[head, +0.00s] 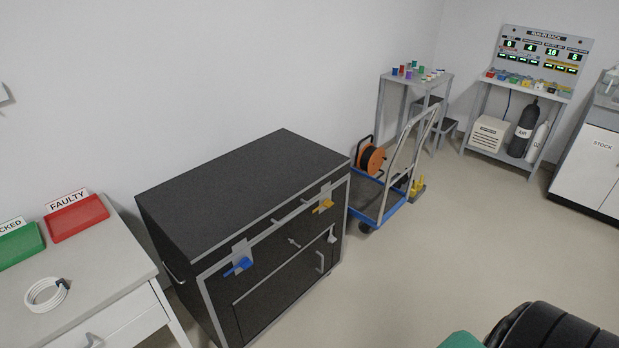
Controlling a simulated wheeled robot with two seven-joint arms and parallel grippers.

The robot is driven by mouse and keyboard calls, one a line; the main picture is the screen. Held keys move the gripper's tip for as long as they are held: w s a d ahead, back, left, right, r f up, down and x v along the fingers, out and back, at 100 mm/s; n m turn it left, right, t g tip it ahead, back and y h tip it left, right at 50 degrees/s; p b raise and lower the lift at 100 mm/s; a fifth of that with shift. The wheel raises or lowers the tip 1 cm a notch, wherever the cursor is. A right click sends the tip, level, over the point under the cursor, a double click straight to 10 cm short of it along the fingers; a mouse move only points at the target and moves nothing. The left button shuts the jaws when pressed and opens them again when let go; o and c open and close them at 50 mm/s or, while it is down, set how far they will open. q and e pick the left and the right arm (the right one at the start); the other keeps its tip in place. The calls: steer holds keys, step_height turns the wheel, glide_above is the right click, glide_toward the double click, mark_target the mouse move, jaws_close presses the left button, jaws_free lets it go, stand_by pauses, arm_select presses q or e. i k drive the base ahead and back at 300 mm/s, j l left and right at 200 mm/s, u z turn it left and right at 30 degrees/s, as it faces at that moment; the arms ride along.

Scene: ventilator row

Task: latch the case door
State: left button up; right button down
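The black case (240,190) with grey edges stands on the floor against the wall, left of centre. Its door (283,284) is a dark panel low on the front face, with a grey handle (320,262) near its right side. The door looks flush with the front, but I cannot tell whether it is fully closed. A small grey catch (293,243) sits just above the door's top edge.
A white table (110,255) with a red FAULTY tray (77,218), a green tray (18,246) and a coiled white cable (46,294) stands left of the case. A blue trolley (378,205) with an orange reel (371,160) stands right.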

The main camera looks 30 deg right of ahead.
mark_target(331, 239)
steer(key=z, duration=1.25)
steer(key=i+l, duration=0.3)
steer(key=l, duration=0.15)
steer(key=i+l, duration=0.3)
steer(key=l, duration=0.15)
steer(key=i+l, duration=0.3)
steer(key=l, duration=0.15)
